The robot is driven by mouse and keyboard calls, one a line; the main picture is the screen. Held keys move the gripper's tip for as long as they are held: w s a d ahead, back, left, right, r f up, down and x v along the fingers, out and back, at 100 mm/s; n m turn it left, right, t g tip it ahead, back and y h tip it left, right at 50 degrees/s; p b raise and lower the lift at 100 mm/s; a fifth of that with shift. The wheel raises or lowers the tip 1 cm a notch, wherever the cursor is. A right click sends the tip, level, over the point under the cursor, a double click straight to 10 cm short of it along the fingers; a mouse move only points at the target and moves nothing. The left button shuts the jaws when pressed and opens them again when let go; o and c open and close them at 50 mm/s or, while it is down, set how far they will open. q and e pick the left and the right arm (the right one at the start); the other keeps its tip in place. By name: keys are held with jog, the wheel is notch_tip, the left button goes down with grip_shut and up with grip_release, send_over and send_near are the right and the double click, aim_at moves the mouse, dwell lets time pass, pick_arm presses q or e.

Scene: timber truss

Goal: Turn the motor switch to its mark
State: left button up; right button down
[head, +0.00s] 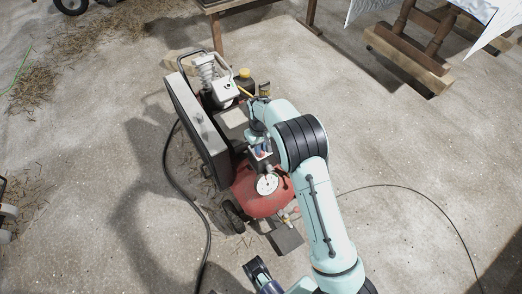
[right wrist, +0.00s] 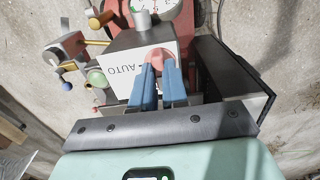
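The motor switch is a pinkish-red knob (right wrist: 160,56) on a pale box (right wrist: 125,62) lettered AUTO in the right wrist view. The letters appear upside down there. My right gripper (right wrist: 159,72) has its two blue fingers close together on either side of the knob and seems shut on it. The fingers hide part of the knob, and I cannot make out its mark. In the head view my right gripper (head: 262,150) is over the red compressor (head: 250,196), and its arm covers part of the machine.
A white-faced gauge (head: 267,184) sits beside the switch box. A grey panel (head: 200,118) stands along the compressor's left side. A black cable (head: 183,187) runs over the floor. A wooden trestle (head: 408,58) stands at the upper right. Open concrete lies around the machine.

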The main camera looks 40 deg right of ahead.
jog(key=m+p, duration=0.1)
jog(key=m, duration=0.2)
jog(key=shift+r+p, duration=0.1)
jog(key=shift+p, duration=0.2)
jog(key=m+p, duration=0.1)
jog(key=m, duration=0.2)
jog(key=m+p, duration=0.1)
jog(key=m, duration=0.2)
jog(key=shift+p, duration=0.4)
jog(key=m+p, duration=0.1)
jog(key=m, duration=0.2)
